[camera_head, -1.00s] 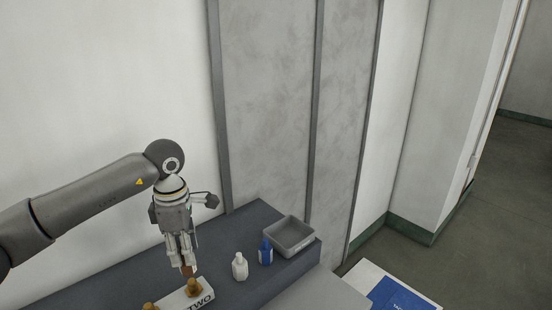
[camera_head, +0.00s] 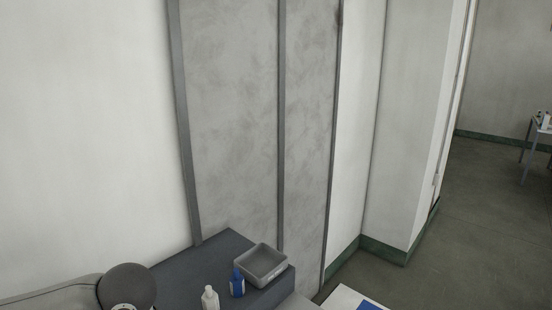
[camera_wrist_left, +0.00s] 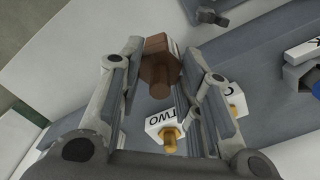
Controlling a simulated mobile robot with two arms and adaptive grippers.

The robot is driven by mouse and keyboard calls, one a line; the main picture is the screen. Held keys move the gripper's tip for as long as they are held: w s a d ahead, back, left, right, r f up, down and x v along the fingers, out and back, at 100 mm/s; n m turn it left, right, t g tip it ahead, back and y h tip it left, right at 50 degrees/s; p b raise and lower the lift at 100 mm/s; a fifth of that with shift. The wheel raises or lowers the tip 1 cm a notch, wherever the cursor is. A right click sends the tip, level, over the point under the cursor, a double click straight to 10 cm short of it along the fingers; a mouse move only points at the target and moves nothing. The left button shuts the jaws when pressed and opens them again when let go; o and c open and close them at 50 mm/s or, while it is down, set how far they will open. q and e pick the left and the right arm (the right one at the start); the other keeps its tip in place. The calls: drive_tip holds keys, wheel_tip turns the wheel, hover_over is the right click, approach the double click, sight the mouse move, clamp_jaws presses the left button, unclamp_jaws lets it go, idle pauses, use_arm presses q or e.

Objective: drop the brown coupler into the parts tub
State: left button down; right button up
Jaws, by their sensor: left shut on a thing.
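The brown coupler (camera_wrist_left: 159,72) shows in the left wrist view, between the fingers of my left gripper (camera_wrist_left: 160,52). The gripper is shut on it, above the grey surface. The grey parts tub (camera_head: 257,276) stands at the right end of the dark bench in the head view, and the part of its inside that shows looks empty. My left gripper is below the head view, where only part of my left arm shows at the bottom left. My right gripper is in neither view.
White blocks with brass pegs (camera_wrist_left: 170,139), one marked TWO, lie below the gripper. A blue bottle (camera_head: 237,284) and a white bottle (camera_head: 210,298) stand left of the tub. A wall with grey panels (camera_head: 235,120) rises behind the dark bench (camera_head: 190,273).

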use_arm(q)
drive_tip(key=shift+s+d+f+m, duration=0.15)
drive_tip(key=shift+s+m, duration=0.4)
drive_tip(key=shift+m, duration=0.05)
idle(0.3)
